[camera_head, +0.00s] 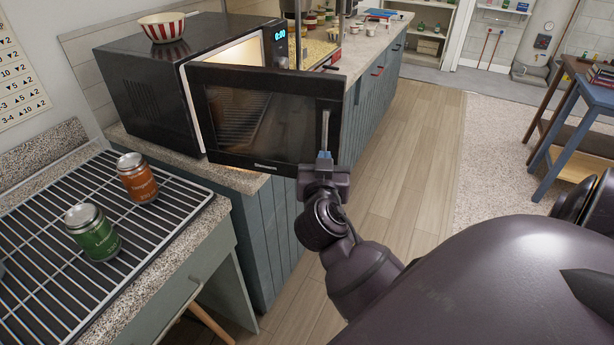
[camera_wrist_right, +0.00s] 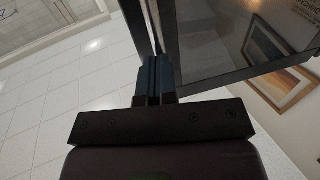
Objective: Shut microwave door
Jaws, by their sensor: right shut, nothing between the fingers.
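The black microwave (camera_head: 150,85) sits on the counter, lit inside. Its door (camera_head: 262,120) stands wide open, swung out toward me, with a dark glass panel and an upright handle (camera_head: 325,130) near its right edge. My right gripper (camera_head: 324,158) is shut and empty at the lower right edge of the door, just by the handle's lower end. In the right wrist view, my right gripper (camera_wrist_right: 154,70) has its fingers together beside the door's edge (camera_wrist_right: 240,75); whether they touch it I cannot tell. My left gripper is not in view.
A red-and-white striped bowl (camera_head: 163,26) stands on top of the microwave. A green can (camera_head: 93,233) and an orange can (camera_head: 137,180) stand on a wire rack (camera_head: 45,280) at the left. The wooden floor (camera_head: 415,150) is open to the right of the counter. A blue table (camera_head: 560,150) stands at far right.

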